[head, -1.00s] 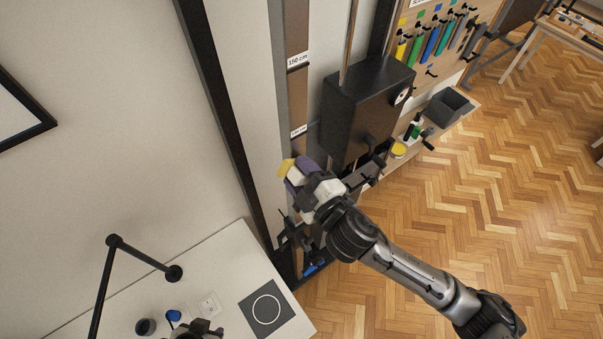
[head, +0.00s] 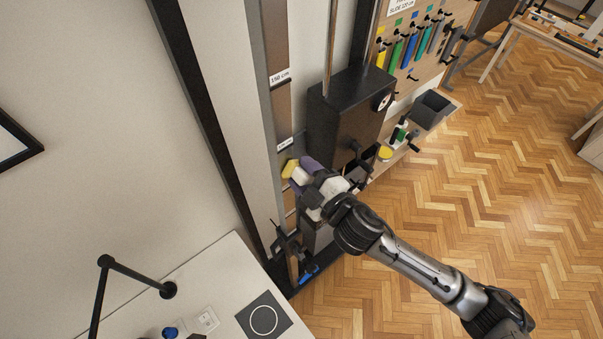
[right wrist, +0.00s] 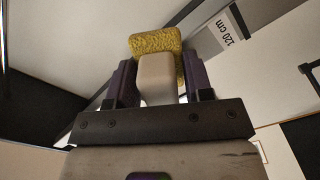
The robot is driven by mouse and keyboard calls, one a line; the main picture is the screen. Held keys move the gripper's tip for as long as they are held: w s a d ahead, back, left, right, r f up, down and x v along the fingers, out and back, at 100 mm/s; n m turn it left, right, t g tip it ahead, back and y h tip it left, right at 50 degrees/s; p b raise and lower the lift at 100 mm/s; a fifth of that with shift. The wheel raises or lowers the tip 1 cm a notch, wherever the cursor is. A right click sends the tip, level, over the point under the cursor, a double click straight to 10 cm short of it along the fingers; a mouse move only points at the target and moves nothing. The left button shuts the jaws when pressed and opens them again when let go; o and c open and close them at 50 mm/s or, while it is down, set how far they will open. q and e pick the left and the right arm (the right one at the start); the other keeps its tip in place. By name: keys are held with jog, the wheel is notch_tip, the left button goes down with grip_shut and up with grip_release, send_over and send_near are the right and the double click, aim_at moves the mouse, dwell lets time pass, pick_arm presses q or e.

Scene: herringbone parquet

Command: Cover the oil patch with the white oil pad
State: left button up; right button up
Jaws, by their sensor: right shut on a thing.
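My right gripper (head: 304,176) is beside the tall upright board with height labels. Its purple fingers are shut on a pale block with a yellow, rough, sponge-like end (head: 289,169). In the right wrist view the pale block (right wrist: 157,78) sits between the fingers, and the yellow part (right wrist: 155,41) shows beyond it. I cannot make out a separate white oil pad or an oil patch. My left gripper cannot be made out.
A dark box (head: 352,115) is close to the gripper on the right. A white table (head: 190,283) with a dark ringed square (head: 249,317) and a lamp arm (head: 136,275) is lower left. Several coloured tools hang on a pegboard (head: 428,68). Open parquet (head: 470,210) lies right.

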aim_at(280, 172)
jog(key=shift+r+p, duration=0.4)
jog(key=shift+r, duration=0.2)
jog(key=shift+s+a+p, duration=0.2)
jog(key=shift+s+a, duration=0.35)
jog(key=shift+a, duration=0.3)
jog(key=shift+s+a+p, duration=0.2)
jog(key=shift+s+a, duration=0.35)
jog(key=shift+a, duration=0.25)
jog(key=shift+s+r+p, duration=0.1)
jog(key=shift+r+p, duration=0.75)
jog(key=shift+p, duration=0.1)
jog(key=shift+w+d+f+p, duration=0.1)
jog(key=shift+w+d+p, duration=0.05)
jog(key=shift+w+d, duration=0.6)
jog(key=shift+w+d+p, duration=0.15)
jog(key=shift+w+d, duration=0.3)
jog(key=shift+d, duration=0.5)
jog(key=p+v, duration=0.1)
jog(key=v, duration=0.5)
